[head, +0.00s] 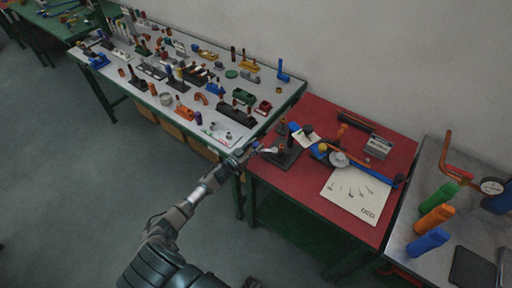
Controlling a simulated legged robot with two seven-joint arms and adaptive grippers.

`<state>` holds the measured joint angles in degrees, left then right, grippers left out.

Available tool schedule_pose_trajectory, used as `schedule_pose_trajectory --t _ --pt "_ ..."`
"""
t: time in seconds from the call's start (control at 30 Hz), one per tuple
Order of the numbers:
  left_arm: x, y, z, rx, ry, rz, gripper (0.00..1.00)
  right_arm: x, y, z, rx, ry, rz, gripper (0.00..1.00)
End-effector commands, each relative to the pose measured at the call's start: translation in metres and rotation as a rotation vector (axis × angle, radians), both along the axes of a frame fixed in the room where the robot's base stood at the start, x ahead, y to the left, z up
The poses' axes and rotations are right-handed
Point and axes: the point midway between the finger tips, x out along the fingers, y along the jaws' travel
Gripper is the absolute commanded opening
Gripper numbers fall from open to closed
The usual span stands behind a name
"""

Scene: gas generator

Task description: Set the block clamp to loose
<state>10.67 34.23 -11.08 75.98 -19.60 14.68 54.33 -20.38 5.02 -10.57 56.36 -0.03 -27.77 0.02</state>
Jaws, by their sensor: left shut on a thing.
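A dark block clamp (283,157) with a flat base and an upright part stands at the left edge of the red-topped table. My left gripper (258,148) is at the near-left side of the clamp, over the table's edge. It is shut on a small part there that looks like the clamp's handle; the fingers mostly hide it. Whether the clamp is tight or loose is too small to tell. My right gripper is out of view.
The red table (312,197) also holds a blue-handled tool (372,175), a white card (352,196) and a grey box (378,147). A grey table (150,85) crowded with parts stands left. Open floor lies at lower left.

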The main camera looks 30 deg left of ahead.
Motion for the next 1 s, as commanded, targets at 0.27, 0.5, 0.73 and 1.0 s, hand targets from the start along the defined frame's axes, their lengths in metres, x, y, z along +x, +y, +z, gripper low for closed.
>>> schedule_pose_trajectory --t 0.27,0.5,0.73,1.0 --pt "0.001 0.002 0.000 0.000 0.002 -0.011 0.00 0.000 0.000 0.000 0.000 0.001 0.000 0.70" --pt "0.001 0.002 0.000 0.001 0.002 -0.010 0.46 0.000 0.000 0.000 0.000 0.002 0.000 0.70" --pt "0.001 0.001 0.000 0.000 0.001 -0.011 0.57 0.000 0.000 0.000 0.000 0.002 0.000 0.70" --pt "-0.014 0.004 -0.002 0.002 0.003 -0.011 0.57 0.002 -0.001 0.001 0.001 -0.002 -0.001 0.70"
